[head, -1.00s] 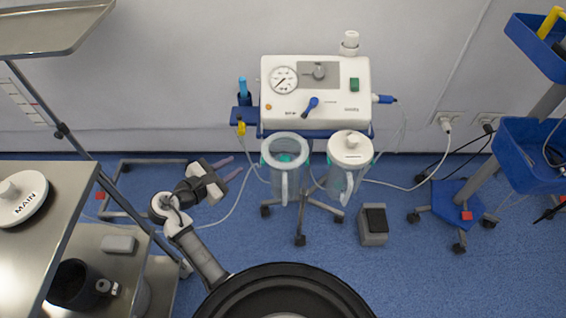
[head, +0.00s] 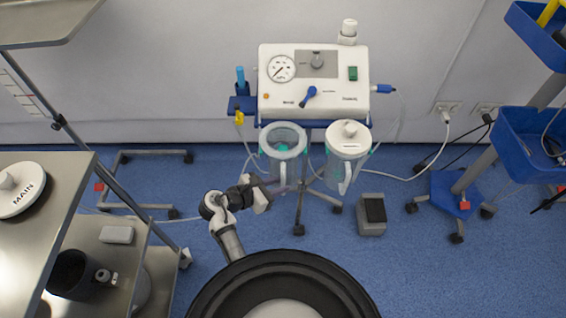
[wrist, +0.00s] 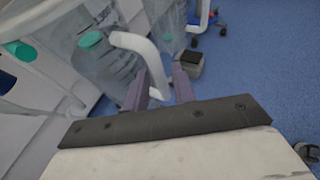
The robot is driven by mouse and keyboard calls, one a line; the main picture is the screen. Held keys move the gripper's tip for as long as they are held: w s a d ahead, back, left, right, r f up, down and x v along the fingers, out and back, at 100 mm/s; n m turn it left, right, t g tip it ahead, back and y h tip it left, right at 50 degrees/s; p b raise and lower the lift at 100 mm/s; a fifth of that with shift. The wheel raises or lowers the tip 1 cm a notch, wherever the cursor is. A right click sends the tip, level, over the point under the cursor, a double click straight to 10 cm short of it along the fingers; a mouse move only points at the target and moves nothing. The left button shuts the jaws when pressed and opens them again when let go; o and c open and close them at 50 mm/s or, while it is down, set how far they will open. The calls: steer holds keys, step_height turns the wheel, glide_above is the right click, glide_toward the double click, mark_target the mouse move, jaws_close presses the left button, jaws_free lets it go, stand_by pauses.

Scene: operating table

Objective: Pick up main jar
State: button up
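The open clear jar (head: 275,160) with a white handle hangs at the front left of the white suction machine. No label shows on it; a white lid marked MAIN (head: 20,190) lies on the left table. My gripper (head: 284,187) is at this jar's handle. In the wrist view the jar (wrist: 98,62) is at the upper left, and the lower end of its handle (wrist: 147,60) lies between the two purple fingers (wrist: 158,90). The fingers look apart, with small gaps beside the handle. Contact cannot be told.
A second jar with a white lid (head: 348,140) hangs close on the right. The suction machine (head: 313,85) stands behind on a wheeled stand. A grey foot pedal (head: 371,214) is on the floor to the right. A metal table (head: 55,222) and a blue trolley (head: 530,150) flank the space.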

mark_target(288, 181)
steer(key=x, duration=0.4)
steer(key=shift+w, duration=0.1)
jaws_close()
steer(key=shift+r, duration=0.1)
